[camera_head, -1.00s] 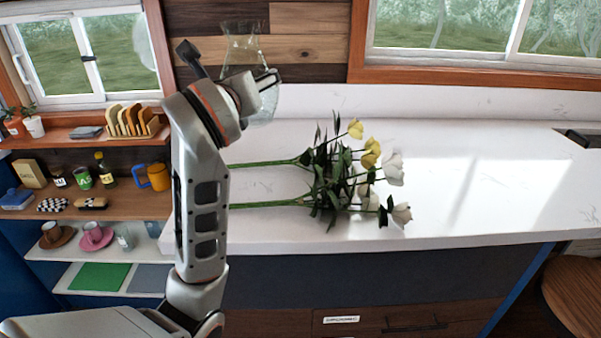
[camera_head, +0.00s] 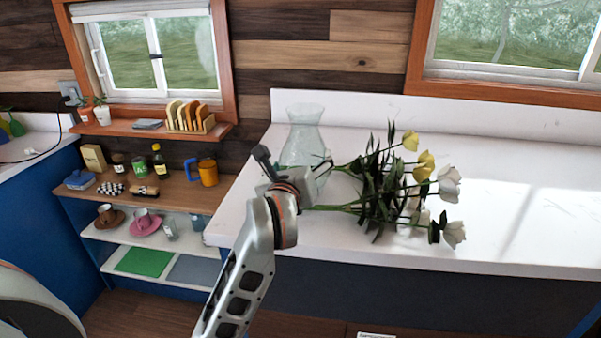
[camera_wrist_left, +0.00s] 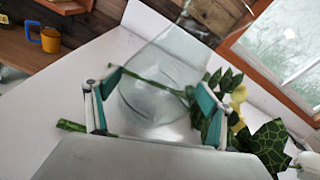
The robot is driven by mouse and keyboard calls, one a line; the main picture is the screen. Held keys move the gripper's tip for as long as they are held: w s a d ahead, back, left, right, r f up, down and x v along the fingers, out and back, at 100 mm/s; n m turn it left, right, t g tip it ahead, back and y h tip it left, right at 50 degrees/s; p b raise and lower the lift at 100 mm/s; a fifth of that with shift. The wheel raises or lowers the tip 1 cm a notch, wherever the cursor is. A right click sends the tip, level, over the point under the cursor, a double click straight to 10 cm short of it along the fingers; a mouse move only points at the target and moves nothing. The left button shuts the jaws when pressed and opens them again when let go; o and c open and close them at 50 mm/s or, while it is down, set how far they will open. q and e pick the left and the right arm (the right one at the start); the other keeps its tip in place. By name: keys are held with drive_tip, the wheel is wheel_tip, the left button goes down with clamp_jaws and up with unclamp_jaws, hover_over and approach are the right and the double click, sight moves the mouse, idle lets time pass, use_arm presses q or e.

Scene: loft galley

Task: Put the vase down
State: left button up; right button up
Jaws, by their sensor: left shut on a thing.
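The clear glass vase (camera_head: 305,125) stands about upright over the left end of the white counter in the head view. My left gripper (camera_head: 300,178) is at its lower part, partly in front of it. In the left wrist view the vase (camera_wrist_left: 158,80) lies between the two fingers of my left gripper (camera_wrist_left: 150,105), which is shut on it. The vase's base is low, at or just above the counter; contact cannot be told. My right gripper is in neither view.
Yellow and white flowers (camera_head: 390,180) lie on the counter beside the vase, their stems reaching toward it. The counter's right part (camera_head: 510,210) is clear. Shelves at the left hold an orange mug (camera_head: 208,173), bottles and cups. A toast rack (camera_head: 190,117) sits on the sill.

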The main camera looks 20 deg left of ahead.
use_arm(q)
drive_tip(key=shift+f, duration=0.95)
drive_tip(key=shift+f, duration=0.1)
drive_tip(key=shift+f+b, duration=0.1)
drive_tip(key=shift+b, duration=0.2)
drive_tip(key=o, duration=2.1)
